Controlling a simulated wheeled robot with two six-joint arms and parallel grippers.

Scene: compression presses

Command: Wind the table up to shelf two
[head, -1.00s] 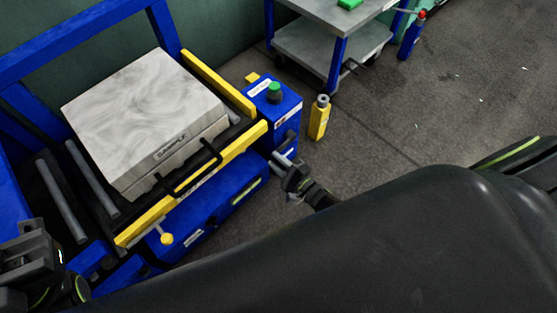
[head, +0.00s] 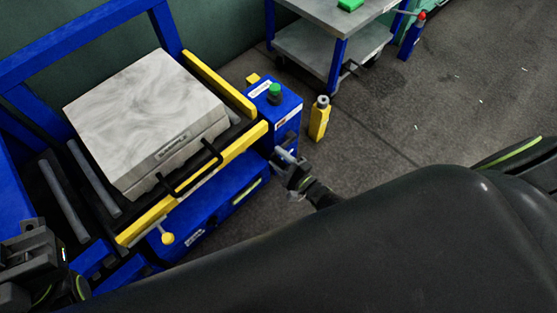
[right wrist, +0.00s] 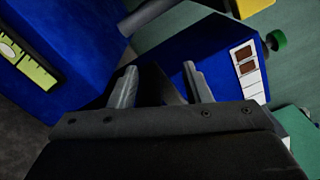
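The lift table is a blue frame with yellow rails (head: 205,182) and grey rollers. A marbled block (head: 145,115) with a label and black handles lies on it. A blue control box (head: 285,112) with a green knob (head: 274,91) stands at its right end. My right gripper (head: 283,157) is low beside the box, and its tip region is partly dark. In the right wrist view its two fingers (right wrist: 161,84) are apart, with a dark part between or behind them. A grey rod (right wrist: 148,14) shows beyond them. My left gripper (head: 32,258) is at the lower left; its fingers are unclear.
A yellow bottle-like object (head: 319,118) stands on the floor right of the box. A grey cart (head: 335,50) with blue legs stands behind. A yellow ball knob (head: 168,238) sticks out at the table's front. Open floor lies to the right.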

